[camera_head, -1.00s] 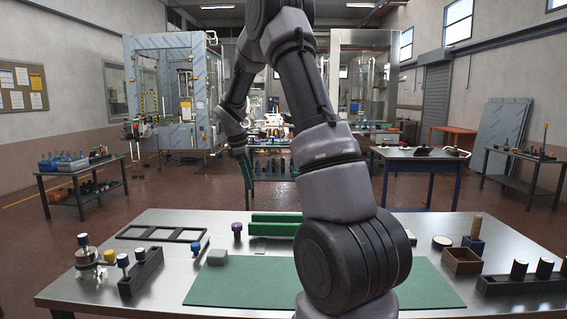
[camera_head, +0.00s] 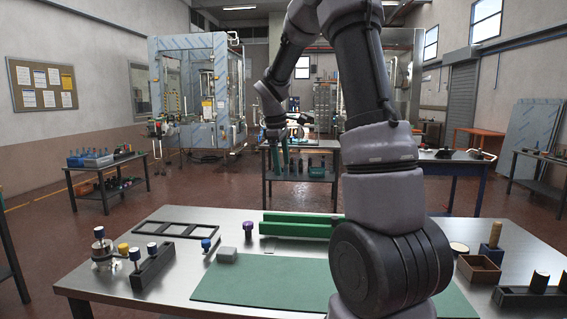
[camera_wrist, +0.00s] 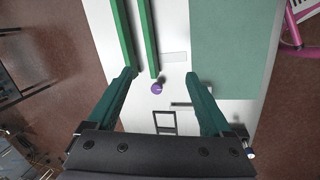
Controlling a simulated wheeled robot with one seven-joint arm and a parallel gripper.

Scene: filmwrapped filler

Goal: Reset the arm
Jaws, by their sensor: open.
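My gripper (camera_wrist: 163,85) is open and empty in the wrist view, its two green fingers spread wide high above the workbench. In the head view my gripper (camera_head: 284,160) hangs in the air beyond the far edge of the steel workbench (camera_head: 130,300), at the end of my raised arm. The arm covers part of the bench's right side. A purple-capped piece (camera_wrist: 157,88) shows between the fingers in the wrist view, well below them; it stands on the bench (camera_head: 248,229) in the head view.
The bench holds a green mat (camera_head: 270,282), a green rail (camera_head: 295,228), a black frame (camera_head: 185,221), a grey block (camera_head: 227,255), a vial rack (camera_head: 152,268) and a wooden box (camera_head: 478,273). A farther table (camera_head: 300,172) stands behind the gripper. Open floor lies between.

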